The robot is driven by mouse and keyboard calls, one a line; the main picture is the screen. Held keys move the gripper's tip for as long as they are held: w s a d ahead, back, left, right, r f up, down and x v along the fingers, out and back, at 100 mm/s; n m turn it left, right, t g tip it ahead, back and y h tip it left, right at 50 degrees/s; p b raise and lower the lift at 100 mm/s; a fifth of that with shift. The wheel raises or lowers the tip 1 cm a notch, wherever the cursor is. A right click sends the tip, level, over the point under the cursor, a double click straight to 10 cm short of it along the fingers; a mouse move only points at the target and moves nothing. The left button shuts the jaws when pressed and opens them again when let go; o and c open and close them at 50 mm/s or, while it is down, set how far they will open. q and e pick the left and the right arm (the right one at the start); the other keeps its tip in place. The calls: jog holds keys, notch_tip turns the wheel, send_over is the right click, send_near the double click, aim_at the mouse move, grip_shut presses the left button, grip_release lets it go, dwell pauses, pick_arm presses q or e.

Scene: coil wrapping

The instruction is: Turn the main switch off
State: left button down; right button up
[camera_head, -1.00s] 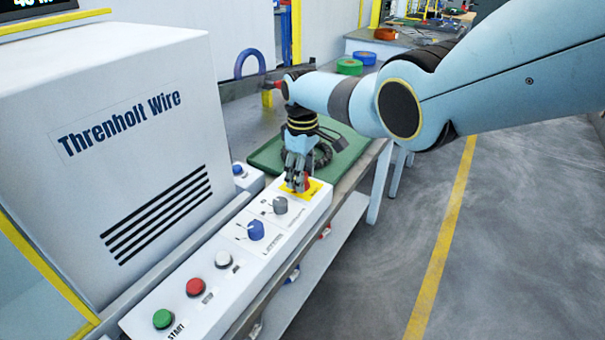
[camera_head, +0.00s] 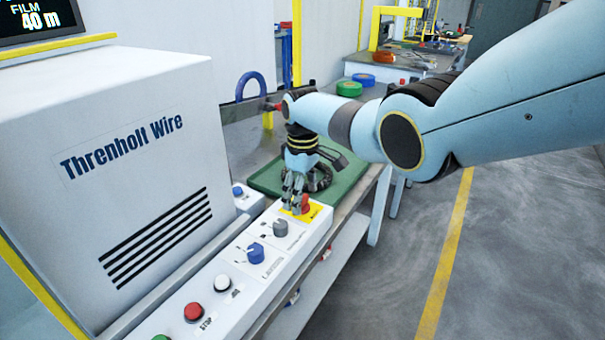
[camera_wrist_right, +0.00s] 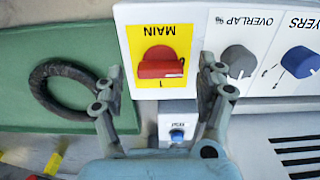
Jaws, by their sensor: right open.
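The main switch is a red knob on a yellow plate marked MAIN, at the far end of the white control panel. In the head view the red knob (camera_head: 305,205) shows just right of my right gripper's fingers (camera_head: 292,192). In the right wrist view the switch (camera_wrist_right: 161,68) sits between the spread fingers of my right gripper (camera_wrist_right: 163,82), with a gap on each side. The knob's handle lies across the picture, and the plate's lettering appears upside down, with a 1 at its lower edge. My right gripper is open and empty. My left gripper is not in view.
The panel also carries a grey OVERLAP knob (camera_head: 280,229), a blue knob (camera_head: 255,253), a white button (camera_head: 222,283) and a red button (camera_head: 194,311). A dark coil (camera_wrist_right: 62,88) lies on the green mat (camera_wrist_right: 22,62) beside the panel. The Threnholt Wire machine (camera_head: 110,160) stands left.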

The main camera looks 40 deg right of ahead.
notch_tip(320, 180, up, 11)
dwell(0.3)
dwell(0.4)
jog(key=s+a+f+g+b, duration=0.1)
jog(key=s+f+g+b, duration=0.15)
jog(key=s+f, duration=1.2)
jog(key=s+a+f+g+b, duration=0.25)
jog(key=s+f, duration=0.95)
jog(key=f, duration=0.6)
jog(key=s+a+f+m+t+b, duration=0.1)
jog(key=s+f+b, duration=0.1)
jog(key=s+f, duration=0.75)
jog(key=s+f+m+t+b, duration=0.15)
jog(key=s+f, duration=0.45)
jog(key=s, duration=0.7)
jog(key=s+a+f+m+t+b, duration=0.1)
jog(key=s+f+b, duration=0.1)
jog(key=s+f, duration=0.7)
jog(key=w+r+t, duration=0.2)
jog(key=shift+w+d+m+h, duration=0.2)
jog(key=shift+w+m+h, duration=0.1)
jog(key=shift+m+h, duration=0.1)
